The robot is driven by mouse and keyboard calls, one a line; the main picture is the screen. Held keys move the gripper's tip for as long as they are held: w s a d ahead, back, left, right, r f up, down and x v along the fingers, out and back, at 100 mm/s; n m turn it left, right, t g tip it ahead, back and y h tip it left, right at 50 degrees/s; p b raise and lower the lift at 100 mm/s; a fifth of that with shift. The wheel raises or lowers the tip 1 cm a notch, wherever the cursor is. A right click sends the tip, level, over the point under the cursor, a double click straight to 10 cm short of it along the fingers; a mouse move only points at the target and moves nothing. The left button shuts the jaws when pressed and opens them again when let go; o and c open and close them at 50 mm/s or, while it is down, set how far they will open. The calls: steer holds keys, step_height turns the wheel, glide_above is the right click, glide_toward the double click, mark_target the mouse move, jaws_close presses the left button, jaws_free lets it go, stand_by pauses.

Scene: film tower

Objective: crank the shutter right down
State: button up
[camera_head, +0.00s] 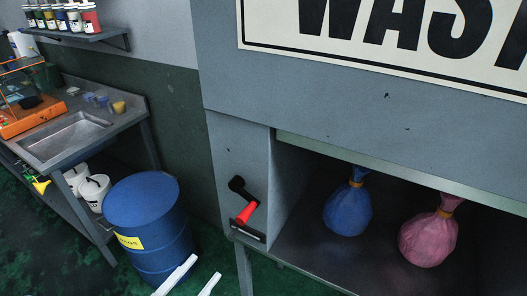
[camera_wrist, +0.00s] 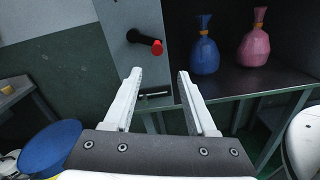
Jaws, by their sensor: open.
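The crank is a black arm with a red handle (camera_head: 246,212) on the narrow grey panel left of the cabinet opening. It also shows in the wrist view, where the red handle (camera_wrist: 157,47) points toward the camera. The shutter's lower edge (camera_head: 400,172) shows as a pale strip along the top of the opening, and the opening below it is uncovered. My gripper (camera_wrist: 160,73) is open and empty, its white fingers apart below and in front of the crank. In the head view only its white fingertips (camera_head: 192,277) show at the bottom, left of and below the crank.
A blue bag (camera_head: 348,212) and a pink bag (camera_head: 428,238) stand inside the cabinet. A small ledge (camera_head: 248,230) sits under the crank. A blue drum (camera_head: 148,225) stands left of the cabinet, near my gripper. A sink bench (camera_head: 125,114) stands further left.

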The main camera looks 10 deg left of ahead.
steer(key=p, duration=0.2)
glide_toward(254, 203)
steer(key=x, duration=0.4)
steer(key=f+x, duration=0.1)
steer(key=x, duration=0.1)
steer(key=shift+w, duration=0.35)
jaws_close()
stand_by(1.1)
